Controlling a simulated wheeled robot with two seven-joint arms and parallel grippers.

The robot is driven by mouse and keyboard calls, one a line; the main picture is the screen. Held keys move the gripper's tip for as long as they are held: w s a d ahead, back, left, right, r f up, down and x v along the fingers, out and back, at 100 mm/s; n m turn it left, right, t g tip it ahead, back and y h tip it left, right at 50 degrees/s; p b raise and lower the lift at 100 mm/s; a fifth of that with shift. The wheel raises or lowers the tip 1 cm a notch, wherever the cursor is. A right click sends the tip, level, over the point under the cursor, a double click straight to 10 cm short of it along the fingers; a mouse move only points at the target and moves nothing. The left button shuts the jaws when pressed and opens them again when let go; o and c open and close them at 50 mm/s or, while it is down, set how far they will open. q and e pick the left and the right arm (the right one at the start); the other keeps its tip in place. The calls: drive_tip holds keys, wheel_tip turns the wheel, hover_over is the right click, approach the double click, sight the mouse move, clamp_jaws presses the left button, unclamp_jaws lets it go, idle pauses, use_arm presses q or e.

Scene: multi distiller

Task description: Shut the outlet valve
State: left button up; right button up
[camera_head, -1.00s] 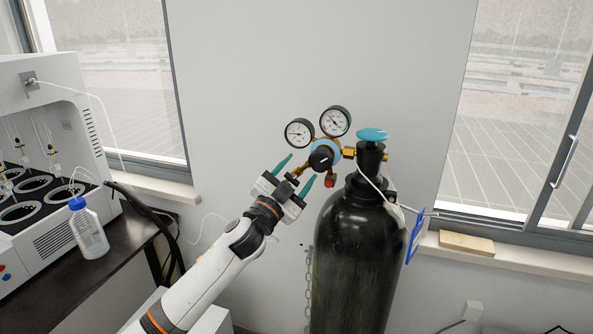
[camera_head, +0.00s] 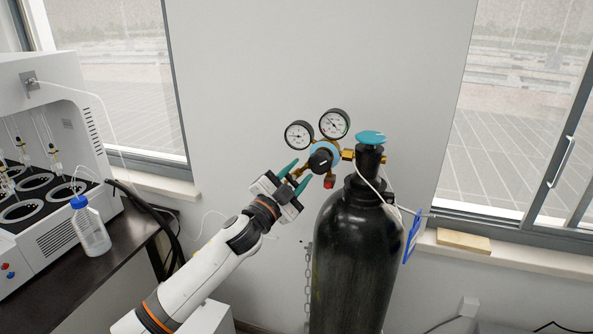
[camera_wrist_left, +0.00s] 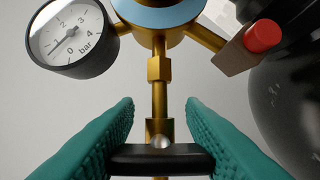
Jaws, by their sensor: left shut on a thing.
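The outlet valve's black bar handle (camera_wrist_left: 160,159) lies crosswise on a brass stem (camera_wrist_left: 159,95) below the regulator body in the left wrist view. My left gripper (camera_head: 301,172) has teal ridged fingers, one at each end of the handle, and is shut on it. In the head view the fingers mostly hide the handle. The regulator (camera_head: 322,157) has a black knob, a blue ring and two round gauges, and is fixed to the black gas cylinder (camera_head: 350,255). My right gripper is not in view.
A red-capped fitting (camera_wrist_left: 262,34) sits close by on the right in the wrist view. The cylinder top has a teal handwheel (camera_head: 370,137). A distiller (camera_head: 50,150) and a blue-capped bottle (camera_head: 90,228) stand on a dark table at the left. A blue tag (camera_head: 411,238) hangs by the cylinder.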

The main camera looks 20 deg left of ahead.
use_arm(q)
drive_tip(key=o, duration=1)
drive_tip(key=shift+f, duration=0.1)
drive_tip(key=b+v, duration=0.4)
drive_tip(key=v, duration=0.8)
drive_tip(key=shift+b, duration=0.35)
